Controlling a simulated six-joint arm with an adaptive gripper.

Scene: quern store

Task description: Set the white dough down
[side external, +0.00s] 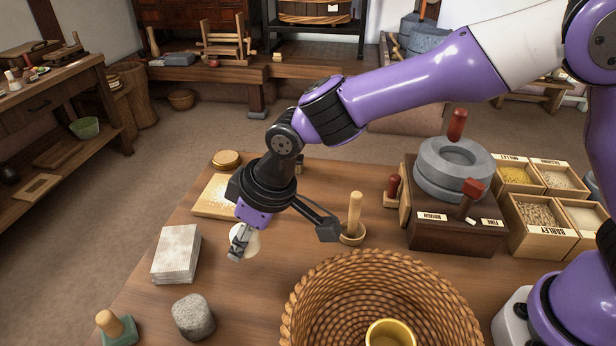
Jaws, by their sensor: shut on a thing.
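My gripper (240,243) is low over the left part of the wooden table, pointing down and slightly left. It is shut on the white dough (251,243), a pale rounded lump partly hidden behind the fingers. From this view I cannot tell whether the dough touches the table top or hangs just above it.
A floured board (212,196) lies behind the gripper. A pale stone block (176,254) and a grey stone (193,317) are to the left. A mortar with pestle (354,222) is to the right. A large wicker basket (300,300) fills the front. A quern (455,165) stands further right.

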